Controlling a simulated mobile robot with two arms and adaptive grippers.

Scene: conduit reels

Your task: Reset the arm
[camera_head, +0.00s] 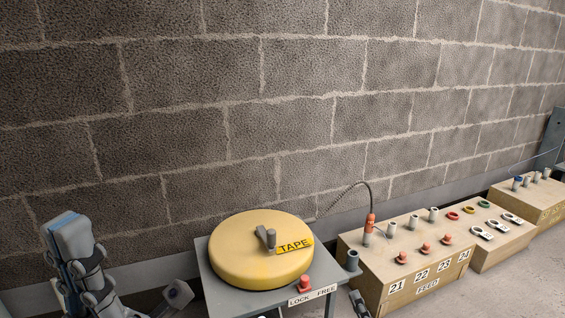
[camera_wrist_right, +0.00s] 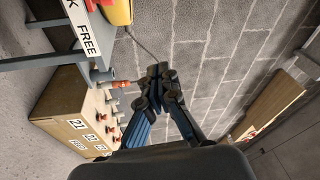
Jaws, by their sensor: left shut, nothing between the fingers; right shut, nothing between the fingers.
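My left gripper (camera_head: 68,222) stands at the lower left of the head view, fingers pointing up and together, apart from the table and the wall. My right gripper (camera_wrist_right: 160,72) fills the middle of the right wrist view. Its dark fingertips meet with nothing between them, and the block wall shows behind them. In the head view only a small dark part that may belong to it shows at the bottom edge, between the grey table and the wooden box.
A yellow TAPE reel (camera_head: 262,262) sits on a grey table (camera_head: 222,298) with a red knob (camera_head: 304,283). A wooden box (camera_head: 372,262) numbered 21 to 24 holds several pegs and an orange-handled plug (camera_head: 370,224) on a cable. More boxes (camera_head: 505,250) stand farther right along the block wall (camera_head: 190,140).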

